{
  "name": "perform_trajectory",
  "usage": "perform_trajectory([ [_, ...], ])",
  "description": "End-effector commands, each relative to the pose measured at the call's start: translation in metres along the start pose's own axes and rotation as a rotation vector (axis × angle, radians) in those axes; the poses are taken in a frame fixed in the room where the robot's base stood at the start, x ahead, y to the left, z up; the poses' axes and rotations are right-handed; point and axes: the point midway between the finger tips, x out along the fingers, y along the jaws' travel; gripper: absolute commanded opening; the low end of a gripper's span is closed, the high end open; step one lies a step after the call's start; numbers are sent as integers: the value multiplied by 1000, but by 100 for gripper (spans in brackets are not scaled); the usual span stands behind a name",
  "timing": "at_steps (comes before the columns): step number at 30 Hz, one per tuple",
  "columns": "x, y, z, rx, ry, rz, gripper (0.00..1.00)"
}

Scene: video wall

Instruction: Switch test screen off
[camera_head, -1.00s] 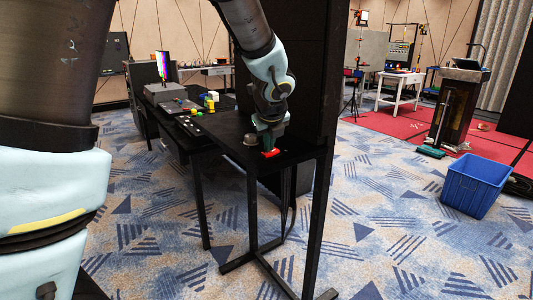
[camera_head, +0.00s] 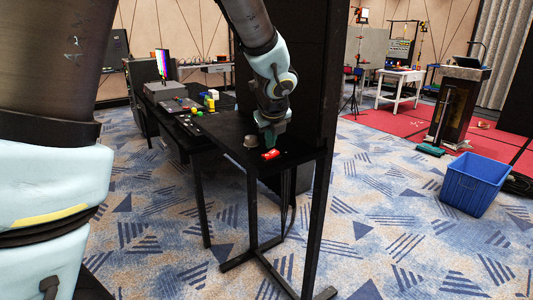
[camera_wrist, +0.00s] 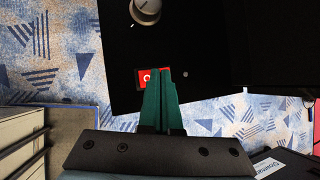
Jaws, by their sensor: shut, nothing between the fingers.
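The test screen (camera_head: 162,64) shows bright colour bars and stands on the long black table at the left. A small red switch (camera_head: 270,155) lies on the near end of a black tabletop. My gripper (camera_head: 270,143) is shut and points down just behind the switch. In the wrist view, the red switch (camera_wrist: 147,76) carries a white ring mark on its left part. My green fingers (camera_wrist: 166,72) are together and cover part of it. I cannot tell whether they touch it.
A grey round pot (camera_head: 251,141) stands left of the switch; it also shows in the wrist view (camera_wrist: 146,10). A tall black panel (camera_head: 305,75) rises behind the switch. A blue bin (camera_head: 473,184) stands on the carpet at the right.

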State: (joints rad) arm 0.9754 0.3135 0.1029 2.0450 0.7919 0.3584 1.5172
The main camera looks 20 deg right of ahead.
Motion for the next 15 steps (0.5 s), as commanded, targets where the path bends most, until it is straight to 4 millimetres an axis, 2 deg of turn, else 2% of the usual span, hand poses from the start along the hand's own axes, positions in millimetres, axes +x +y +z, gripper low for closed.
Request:
perform_trajectory([
  [5,-5,-2,3,0,0,0,0],
  [15,-28,-18,20,-1,0,-1,0],
])
